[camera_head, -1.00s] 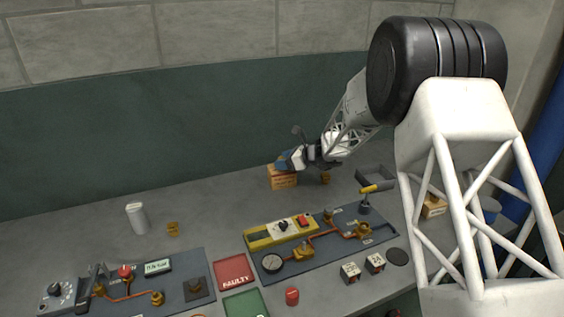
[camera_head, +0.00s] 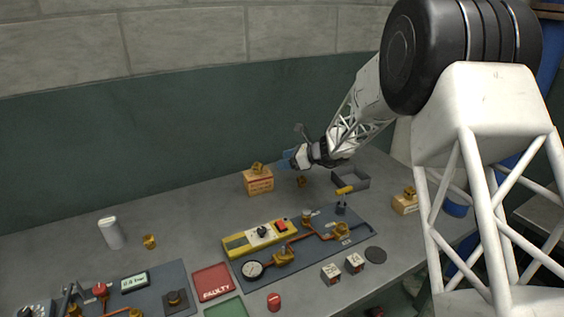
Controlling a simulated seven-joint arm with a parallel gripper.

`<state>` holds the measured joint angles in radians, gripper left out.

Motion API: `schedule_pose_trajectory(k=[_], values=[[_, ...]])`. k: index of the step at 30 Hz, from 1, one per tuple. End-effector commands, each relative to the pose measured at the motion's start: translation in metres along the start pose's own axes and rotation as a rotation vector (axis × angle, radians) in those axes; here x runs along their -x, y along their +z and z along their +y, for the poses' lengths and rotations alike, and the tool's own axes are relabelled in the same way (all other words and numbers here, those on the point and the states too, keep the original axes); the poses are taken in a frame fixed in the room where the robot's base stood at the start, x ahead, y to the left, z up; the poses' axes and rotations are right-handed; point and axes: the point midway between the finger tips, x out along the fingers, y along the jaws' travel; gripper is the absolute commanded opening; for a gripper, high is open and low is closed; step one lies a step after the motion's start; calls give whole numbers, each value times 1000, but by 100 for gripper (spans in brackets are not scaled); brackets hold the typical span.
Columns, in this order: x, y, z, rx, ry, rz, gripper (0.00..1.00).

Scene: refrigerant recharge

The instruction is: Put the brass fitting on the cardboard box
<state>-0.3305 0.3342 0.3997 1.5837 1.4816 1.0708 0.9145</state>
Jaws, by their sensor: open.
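A cardboard box (camera_head: 259,185) stands at the back of the bench, below the green wall panel. A brass fitting (camera_head: 257,168) rests on top of it. My gripper (camera_head: 290,160) is open, to the right of the box and apart from the fitting; its fingertips are small and hard to make out. Another small brass piece (camera_head: 301,182) stands on the bench below my gripper. A second cardboard box (camera_head: 404,205) at the right carries a brass piece (camera_head: 409,191) too.
A grey open tray (camera_head: 350,180) is right of my gripper. A white cylinder (camera_head: 111,233) and a brass piece (camera_head: 149,241) stand at left. Bench between them and the box is clear.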

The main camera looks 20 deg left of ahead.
Motion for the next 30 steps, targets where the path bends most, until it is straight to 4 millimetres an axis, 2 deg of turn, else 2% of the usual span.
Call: schedule_pose_trajectory(k=[24,30], values=[[0,0,0,1,0,0,61],[12,5,6,31,3,16,61]])
